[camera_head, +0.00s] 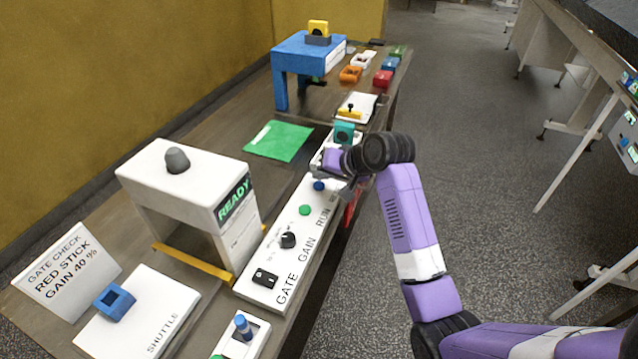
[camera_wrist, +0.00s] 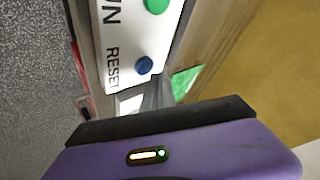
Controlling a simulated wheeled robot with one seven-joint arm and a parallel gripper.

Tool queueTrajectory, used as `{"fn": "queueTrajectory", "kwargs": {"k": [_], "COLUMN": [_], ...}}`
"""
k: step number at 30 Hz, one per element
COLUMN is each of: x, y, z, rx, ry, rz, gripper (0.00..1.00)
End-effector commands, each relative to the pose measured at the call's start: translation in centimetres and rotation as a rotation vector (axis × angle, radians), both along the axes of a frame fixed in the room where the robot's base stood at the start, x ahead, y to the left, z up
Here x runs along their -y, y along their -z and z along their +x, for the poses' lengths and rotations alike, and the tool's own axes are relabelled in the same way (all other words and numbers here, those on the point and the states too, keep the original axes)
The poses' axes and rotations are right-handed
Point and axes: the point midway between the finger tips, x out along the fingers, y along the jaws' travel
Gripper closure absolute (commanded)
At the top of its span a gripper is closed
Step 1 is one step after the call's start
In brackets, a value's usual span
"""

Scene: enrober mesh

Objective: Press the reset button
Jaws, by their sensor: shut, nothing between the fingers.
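The blue reset button (camera_head: 319,186) sits near the far end of a long white control panel (camera_head: 262,268). In the wrist view the blue button (camera_wrist: 145,65) shows beside the printed word RESET. My gripper (camera_head: 347,184) is shut and empty, just to the right of and close to the button in the head view. In the wrist view its grey fingers (camera_wrist: 157,94) lie just below the button. A small gap seems to show between them, but I cannot tell whether they touch. The button's pressed depth cannot be told.
The panel also has a green button (camera_head: 305,210), a black knob (camera_head: 288,240) and a black rocker switch (camera_head: 264,278). A white machine (camera_head: 190,190) shows READY. A green mat (camera_head: 278,141) and a blue stand (camera_head: 300,52) lie farther back.

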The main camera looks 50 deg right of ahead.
Motion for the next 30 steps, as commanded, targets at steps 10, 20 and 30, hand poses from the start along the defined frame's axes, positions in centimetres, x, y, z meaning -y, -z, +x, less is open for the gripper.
{"fn": "queueTrajectory", "kwargs": {"k": [10,20,30], "x": [0.0,0.0,0.0], "y": [-3.0,-5.1,-5.0], "z": [0.0,0.0,0.0], "rx": [0.0,0.0,0.0], "ry": [0.0,-0.001,0.0], "rz": [0.0,-0.001,0.0], "gripper": [1.0,1.0,1.0]}}
